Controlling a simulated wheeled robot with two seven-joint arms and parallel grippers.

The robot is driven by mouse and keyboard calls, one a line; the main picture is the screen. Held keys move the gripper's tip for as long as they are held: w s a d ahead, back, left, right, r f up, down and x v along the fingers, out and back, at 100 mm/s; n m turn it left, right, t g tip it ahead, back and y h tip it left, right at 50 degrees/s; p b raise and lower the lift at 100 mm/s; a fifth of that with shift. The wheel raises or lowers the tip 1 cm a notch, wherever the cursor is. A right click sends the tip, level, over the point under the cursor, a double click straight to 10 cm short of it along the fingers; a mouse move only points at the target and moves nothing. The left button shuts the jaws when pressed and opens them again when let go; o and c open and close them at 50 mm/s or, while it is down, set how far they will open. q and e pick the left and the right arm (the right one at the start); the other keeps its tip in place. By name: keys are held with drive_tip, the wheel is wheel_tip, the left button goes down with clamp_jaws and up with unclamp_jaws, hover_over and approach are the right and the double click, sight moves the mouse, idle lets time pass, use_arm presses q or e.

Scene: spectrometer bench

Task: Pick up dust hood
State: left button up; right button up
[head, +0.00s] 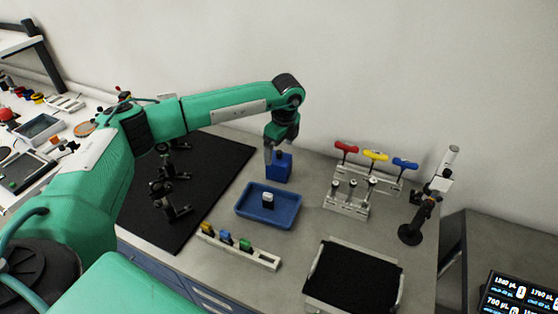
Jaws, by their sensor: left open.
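A small dark blue box-shaped piece (279,168), which looks like the dust hood, stands upright on the grey bench behind the blue tray. My left gripper (276,151) points down at its top, with one grey finger at its left side. The jaws are open; the far finger is mostly hidden, and whether the fingers touch the piece I cannot tell. My right gripper is out of view.
A blue tray (250,211) holding a small white-topped item lies just in front. A rack of coloured blocks (236,248), a black-topped tray (352,281), T-handled tools in a rack (366,182) and a black stand (411,234) surround it. A black mat (222,161) lies left.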

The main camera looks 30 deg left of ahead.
use_arm(q)
drive_tip(key=shift+a+f+p, duration=0.15)
drive_tip(key=shift+f+p, duration=0.15)
drive_tip(key=shift+f, duration=0.95)
drive_tip(key=c, duration=1.1)
drive_tip(key=shift+c, duration=0.2)
drive_tip(key=shift+r, duration=0.15)
